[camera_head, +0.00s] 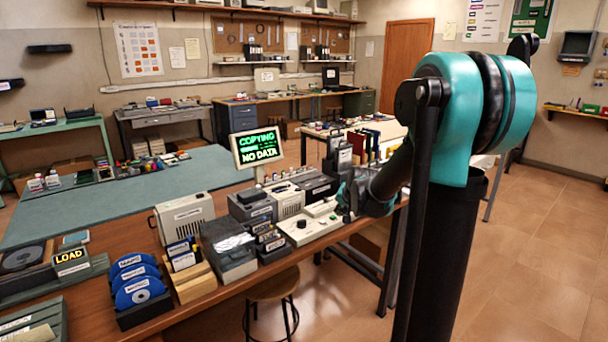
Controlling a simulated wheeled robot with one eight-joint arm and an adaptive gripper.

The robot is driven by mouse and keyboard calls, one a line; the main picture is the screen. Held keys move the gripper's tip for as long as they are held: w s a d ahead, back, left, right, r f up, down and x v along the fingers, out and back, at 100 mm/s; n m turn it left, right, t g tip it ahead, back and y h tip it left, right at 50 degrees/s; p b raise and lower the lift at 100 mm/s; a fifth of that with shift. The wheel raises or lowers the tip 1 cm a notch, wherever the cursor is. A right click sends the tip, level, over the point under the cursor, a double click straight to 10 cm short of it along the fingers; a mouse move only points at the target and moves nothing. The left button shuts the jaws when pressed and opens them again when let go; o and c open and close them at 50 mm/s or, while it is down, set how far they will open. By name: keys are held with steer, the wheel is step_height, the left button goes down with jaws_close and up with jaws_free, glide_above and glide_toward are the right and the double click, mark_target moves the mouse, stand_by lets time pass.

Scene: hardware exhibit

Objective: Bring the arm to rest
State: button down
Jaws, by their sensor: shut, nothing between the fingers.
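My arm rises at the right of the head view, with a teal and black joint (447,120) high up and a dark forearm reaching left and down. My gripper (348,208) is at the end of it, small and dark, by the right end of the row of devices on the workbench. It is shut and holds nothing. It is close to a pale control box (308,223) with knobs; I cannot tell whether they touch.
The wooden workbench (215,292) carries a monitor (257,148) reading "COPYING NO DATA", grey devices and a rack of blue discs (137,279). A stool (273,288) stands below its front edge. Open tiled floor (540,250) lies at the right.

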steer(key=s+d+f+n+g, duration=0.1)
steer(key=s+f, duration=0.2)
steer(key=s, duration=0.7)
steer(key=s+d+f+n+g+h, duration=0.1)
steer(key=s+f+n, duration=0.1)
steer(key=s, duration=0.9)
steer(key=s+d+f+n+g, duration=0.1)
steer(key=s+f, duration=0.3)
steer(key=s, duration=0.7)
steer(key=shift+s+f+n+g+h, duration=0.2)
steer(key=shift+f+n+g+h, duration=0.15)
steer(key=shift+n, duration=0.25)
